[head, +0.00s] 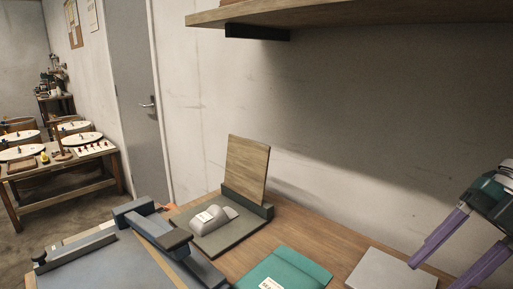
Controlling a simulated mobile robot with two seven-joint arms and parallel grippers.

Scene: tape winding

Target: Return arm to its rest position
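My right gripper (434,277) is at the right edge of the head view, with two purple fingers pointing down and to the left. The fingers are spread apart and nothing shows between them. They are beside the right side of a flat light-grey plate (388,271) on the wooden workbench (318,243); whether they touch the bench is not clear. The lower finger's tip is close to the picture's bottom edge. My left gripper is not in view.
A grey block fixture (222,228) stands before an upright wooden board (247,168). Blue-grey machine parts (165,235) fill the lower left. A wooden shelf (350,12) overhangs the bench.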

